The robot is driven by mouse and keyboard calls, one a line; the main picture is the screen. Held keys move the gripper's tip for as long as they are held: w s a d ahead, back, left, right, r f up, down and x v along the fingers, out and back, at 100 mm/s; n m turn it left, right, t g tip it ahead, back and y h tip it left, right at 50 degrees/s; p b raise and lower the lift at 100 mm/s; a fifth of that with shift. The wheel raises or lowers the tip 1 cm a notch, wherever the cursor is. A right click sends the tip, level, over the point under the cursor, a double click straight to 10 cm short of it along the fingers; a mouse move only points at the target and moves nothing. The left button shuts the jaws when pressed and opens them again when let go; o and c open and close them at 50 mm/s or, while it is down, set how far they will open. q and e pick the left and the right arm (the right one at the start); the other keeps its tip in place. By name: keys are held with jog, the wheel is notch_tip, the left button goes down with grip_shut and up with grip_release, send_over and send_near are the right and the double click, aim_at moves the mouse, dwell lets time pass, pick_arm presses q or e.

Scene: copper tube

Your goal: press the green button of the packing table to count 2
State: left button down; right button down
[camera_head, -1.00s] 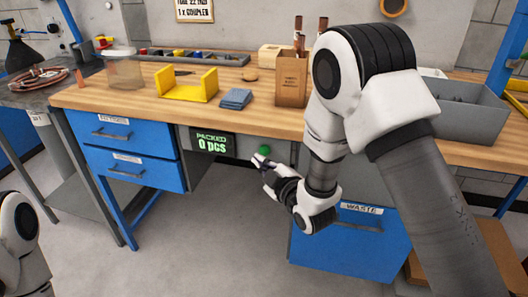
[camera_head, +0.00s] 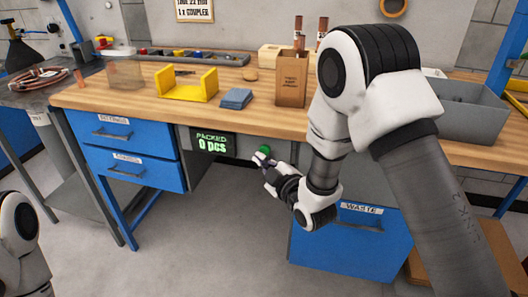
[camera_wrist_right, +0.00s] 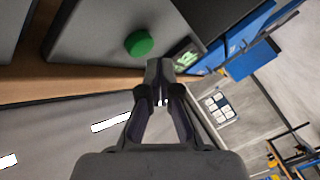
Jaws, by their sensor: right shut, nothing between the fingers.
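The green button (camera_head: 265,149) sits on the grey front panel of the packing table, right of the counter display (camera_head: 213,144), which reads "PACKED 0 PCS". In the right wrist view the button (camera_wrist_right: 139,43) is a round green disc, just beyond and left of the fingertips. My right gripper (camera_head: 259,158) is shut and empty, with its tips very close to the button; I cannot tell whether they touch. Its closed fingers also show in the wrist view (camera_wrist_right: 160,72). The left gripper is out of view; only part of my left arm shows at lower left.
The wooden tabletop (camera_head: 135,99) lies above the panel and holds a yellow bracket (camera_head: 187,85), blue pads (camera_head: 236,98) and a cardboard box (camera_head: 291,78). Blue drawers (camera_head: 122,133) are to the left, a blue waste bin (camera_head: 350,248) below right.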

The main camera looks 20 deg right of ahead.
dwell(0.5)
jog(key=shift+w+d, duration=0.25)
jog(key=shift+w, duration=0.15)
jog(key=shift+w+d, duration=0.25)
jog(key=shift+w, duration=0.15)
dwell(0.7)
jog(key=shift+s+a, duration=0.5)
jog(key=shift+s, duration=0.3)
jog(key=s+a, duration=0.1)
jog(key=s, duration=0.1)
jog(key=s+a, duration=0.1)
jog(key=s, duration=0.1)
jog(key=shift+a+b, duration=0.35)
jog(key=shift+a, duration=0.05)
